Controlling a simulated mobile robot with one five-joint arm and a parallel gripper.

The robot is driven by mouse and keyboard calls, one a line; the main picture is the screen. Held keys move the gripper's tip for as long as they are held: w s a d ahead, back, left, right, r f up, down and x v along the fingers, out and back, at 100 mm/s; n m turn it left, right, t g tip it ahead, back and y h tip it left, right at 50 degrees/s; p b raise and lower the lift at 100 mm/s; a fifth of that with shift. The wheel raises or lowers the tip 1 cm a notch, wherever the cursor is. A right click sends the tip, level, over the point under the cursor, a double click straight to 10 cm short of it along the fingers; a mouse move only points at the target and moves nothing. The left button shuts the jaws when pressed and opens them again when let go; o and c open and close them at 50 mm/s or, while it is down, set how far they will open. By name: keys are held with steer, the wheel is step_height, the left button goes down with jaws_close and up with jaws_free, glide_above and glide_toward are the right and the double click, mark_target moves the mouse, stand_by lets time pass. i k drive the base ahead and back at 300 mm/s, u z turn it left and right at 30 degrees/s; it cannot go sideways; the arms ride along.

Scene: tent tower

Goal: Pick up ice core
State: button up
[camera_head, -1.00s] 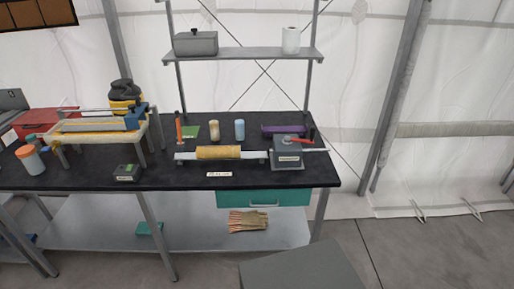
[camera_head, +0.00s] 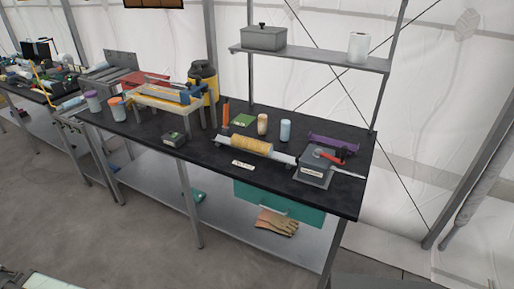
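A pale blue-white bar (camera_head: 282,159) lies lengthwise on the black-topped workbench (camera_head: 215,165), with a yellow ribbed roll (camera_head: 251,147) around its middle. A small pale blue cylinder (camera_head: 285,130) stands upright behind it, beside a tan and white cylinder (camera_head: 262,124). I cannot tell for sure which of these is the ice core; no label on them is readable. My gripper is not in view.
A grey device with a red handle (camera_head: 315,172) sits at the bench's right end, before a purple tray (camera_head: 334,142). A yellow-and-blue frame (camera_head: 172,97) stands left. A shelf (camera_head: 310,57) is above. Another bench (camera_head: 40,92) is far left. Floor (camera_head: 130,235) in front is clear.

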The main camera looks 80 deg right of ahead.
mark_target(252, 145)
steer(key=z, duration=1.25)
steer(key=i, duration=0.5)
steer(key=z, duration=0.05)
